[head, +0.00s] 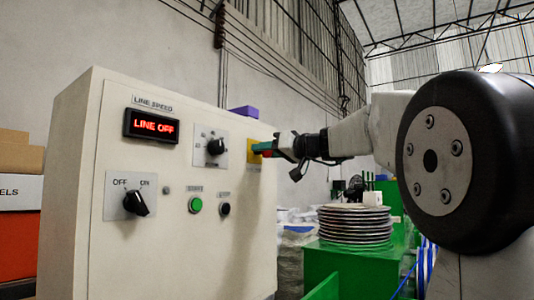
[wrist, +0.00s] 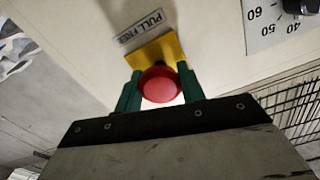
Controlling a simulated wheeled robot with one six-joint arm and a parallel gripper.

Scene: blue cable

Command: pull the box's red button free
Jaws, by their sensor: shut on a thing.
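The cream control box (head: 90,200) stands at the left in the head view. Its red button (wrist: 160,85) sits in front of a yellow plate (wrist: 158,50) under a "PULL FREE" label (wrist: 139,27) in the wrist view. My gripper (wrist: 161,86) has its green fingers on either side of the button and is shut on it. In the head view my gripper (head: 262,148) reaches in from the right to the yellow plate, and the fingers mostly hide the button. The box's display (head: 152,126) reads "LINE OFF".
The box's front also carries a speed dial (head: 216,146), an OFF/ON knob (head: 136,203), a green button (head: 195,205) and a black button (head: 225,209). A purple block (head: 244,112) lies on top. A stack of plates (head: 355,224) stands on a green stand (head: 345,265) at the right.

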